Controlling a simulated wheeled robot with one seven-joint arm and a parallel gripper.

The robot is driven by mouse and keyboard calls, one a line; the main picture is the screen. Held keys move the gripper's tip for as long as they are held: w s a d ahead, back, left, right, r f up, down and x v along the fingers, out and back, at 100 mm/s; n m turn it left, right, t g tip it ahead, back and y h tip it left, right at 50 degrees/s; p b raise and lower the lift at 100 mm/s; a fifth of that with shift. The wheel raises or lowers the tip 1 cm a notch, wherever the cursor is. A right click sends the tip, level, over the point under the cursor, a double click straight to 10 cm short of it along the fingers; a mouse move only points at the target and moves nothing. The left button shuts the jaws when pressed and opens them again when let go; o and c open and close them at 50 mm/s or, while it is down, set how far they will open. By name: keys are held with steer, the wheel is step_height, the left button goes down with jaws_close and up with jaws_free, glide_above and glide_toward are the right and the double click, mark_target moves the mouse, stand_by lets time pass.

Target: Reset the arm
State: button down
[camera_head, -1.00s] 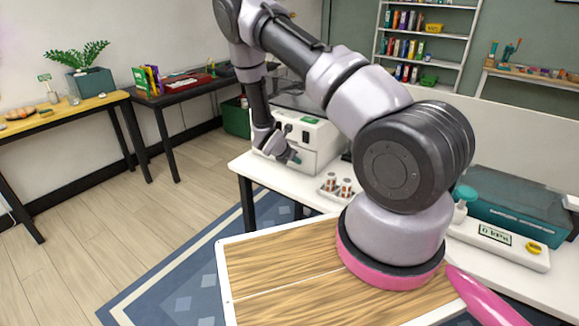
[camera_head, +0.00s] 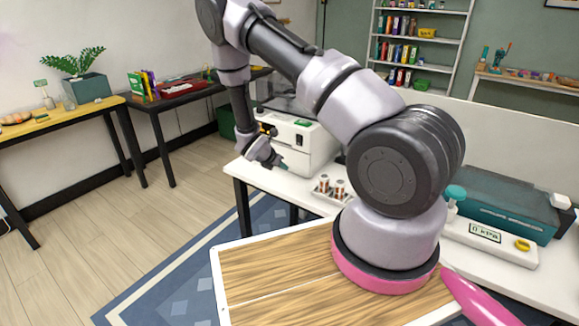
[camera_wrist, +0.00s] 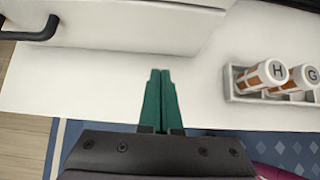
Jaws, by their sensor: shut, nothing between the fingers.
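My gripper (camera_head: 283,166) is at the end of my raised, bent arm, in front of the white machine on the white table. In the wrist view my gripper (camera_wrist: 160,75) shows two green fingers pressed together with nothing between them. Below the fingers are the white tabletop (camera_wrist: 110,97) and its front edge. The gripper is apart from the holder of small bottles, which is to its right.
A holder (camera_wrist: 238,97) carries bottles, two of them marked H (camera_wrist: 262,76) and G (camera_wrist: 302,78). The white machine (camera_head: 311,145) stands close behind my gripper. A teal-lidded box (camera_head: 505,205) and a scale (camera_head: 490,238) are at the right. Floor at the left is clear.

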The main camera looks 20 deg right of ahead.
steer(key=v, duration=0.8)
steer(key=s+d+r+m+g+y, duration=0.1)
steer(key=s+d+r+m, duration=0.15)
steer(key=r+m, duration=0.45)
steer(key=s+d+r+m, duration=0.1)
steer(key=s+r+m, duration=0.2)
steer(key=r, duration=0.7)
steer(key=s+d+r+m+g+y, duration=0.1)
steer(key=s+d+r+m, duration=0.15)
steer(key=r+m, duration=0.5)
steer(key=s+a+r+m+t+y, duration=0.2)
steer(key=s+r+m, duration=0.4)
steer(key=s+r, duration=0.3)
steer(key=s+a+r+m+t+y, duration=0.1)
steer(key=s+a+r+m+y, duration=0.3)
steer(key=s+r, duration=0.6)
steer(key=shift+s+m+t+y, duration=0.4)
steer(key=shift+s+m+y, duration=0.3)
steer(key=shift+s+m, duration=0.25)
steer(key=shift+w, duration=0.1)
